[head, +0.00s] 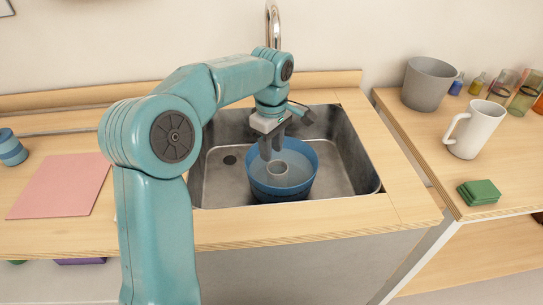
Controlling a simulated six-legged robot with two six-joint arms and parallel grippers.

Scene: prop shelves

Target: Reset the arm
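My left arm comes in from the lower left and bends over the sink (222,185). Its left gripper (271,150) points down above a blue round tub (300,185) standing in the sink. The two dark fingers look slightly apart with nothing seen between them. My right gripper is not in view.
A faucet (273,25) rises behind the sink. A pink mat (62,186) and a blue banded cup (11,148) are on the left counter.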

